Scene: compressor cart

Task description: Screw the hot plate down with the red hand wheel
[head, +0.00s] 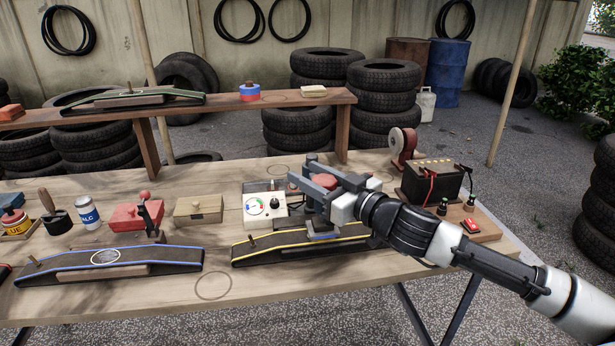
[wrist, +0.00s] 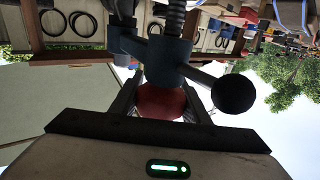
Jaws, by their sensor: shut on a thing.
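My gripper (head: 312,181) reaches in from the right over the yellow-edged rubber strip (head: 266,246). Its fingers are shut on the red hand wheel (head: 327,182), which shows between them. In the wrist view the wheel (wrist: 160,101) also sits between the two dark fingers. A blue-grey clamp (wrist: 167,60) with a screw thread and a dark ball-ended arm (wrist: 233,94) stands close to the wheel. A blue-grey block, seemingly the hot plate (head: 323,236), rests on the strip below my gripper. My gripper hides much of the clamp, and contact with the plate cannot be judged.
A gauge box (head: 264,208) stands just left of my gripper. A battery (head: 431,181) and red tape reel (head: 403,145) stand to the right. A blue-edged strip (head: 110,262) lies left. A raised shelf (head: 223,106) runs behind.

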